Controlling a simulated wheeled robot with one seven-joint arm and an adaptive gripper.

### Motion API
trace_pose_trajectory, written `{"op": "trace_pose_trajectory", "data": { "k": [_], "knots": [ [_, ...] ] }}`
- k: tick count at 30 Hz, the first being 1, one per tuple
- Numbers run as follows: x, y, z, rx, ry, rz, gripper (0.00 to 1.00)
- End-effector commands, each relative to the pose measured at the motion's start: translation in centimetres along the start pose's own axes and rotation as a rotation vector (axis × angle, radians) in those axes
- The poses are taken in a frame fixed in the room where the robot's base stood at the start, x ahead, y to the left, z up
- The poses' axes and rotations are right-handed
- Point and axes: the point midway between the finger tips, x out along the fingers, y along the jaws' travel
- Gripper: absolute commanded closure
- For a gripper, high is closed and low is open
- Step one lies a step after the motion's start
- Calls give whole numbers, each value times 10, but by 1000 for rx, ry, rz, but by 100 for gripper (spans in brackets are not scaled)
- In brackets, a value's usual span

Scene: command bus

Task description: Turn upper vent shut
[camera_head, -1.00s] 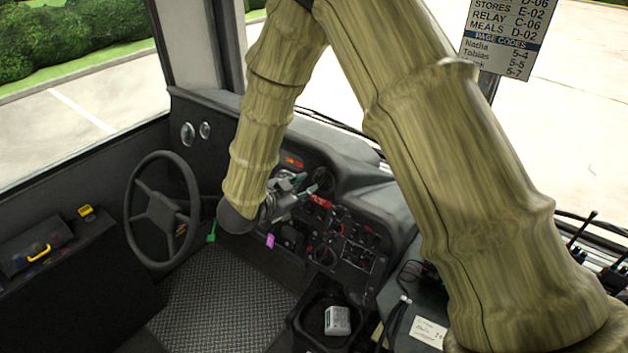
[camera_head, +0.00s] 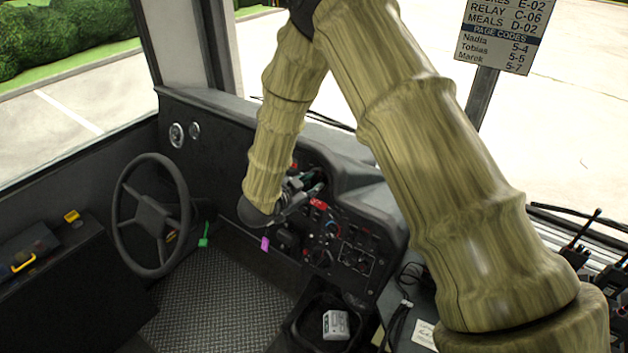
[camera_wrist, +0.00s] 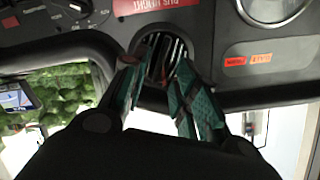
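The vent (camera_wrist: 168,48) is a round dark opening with pale slats in the dashboard, at the top middle of the wrist view. The slats look upright in that picture, with gaps between them. My gripper (camera_wrist: 156,66) is open, its two teal fingers apart in front of the vent, one toward each side of the opening. I cannot tell whether a fingertip touches the slats or the rim. In the head view my gripper (camera_head: 304,186) is at the dashboard, partly hidden by my wrist, and the vent cannot be made out there.
A red label (camera_wrist: 150,5) and a round gauge (camera_wrist: 270,8) flank the vent, with small orange labels (camera_wrist: 248,60) below the gauge. The steering wheel (camera_head: 122,208) stands left of my arm. Switches and knobs (camera_head: 345,245) fill the panel to the right.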

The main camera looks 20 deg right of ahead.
Motion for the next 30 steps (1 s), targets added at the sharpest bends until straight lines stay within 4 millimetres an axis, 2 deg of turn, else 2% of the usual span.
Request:
{"op": "trace_pose_trajectory", "data": {
  "k": [7,18,19,24,30],
  "knots": [
    [25,0,-1,1,1,1,71],
    [30,0,0,0,1,0,71],
    [30,0,0,0,0,0,72],
    [29,0,0,0,1,0,100],
    [29,0,0,-1,1,0,100]
  ]
}}
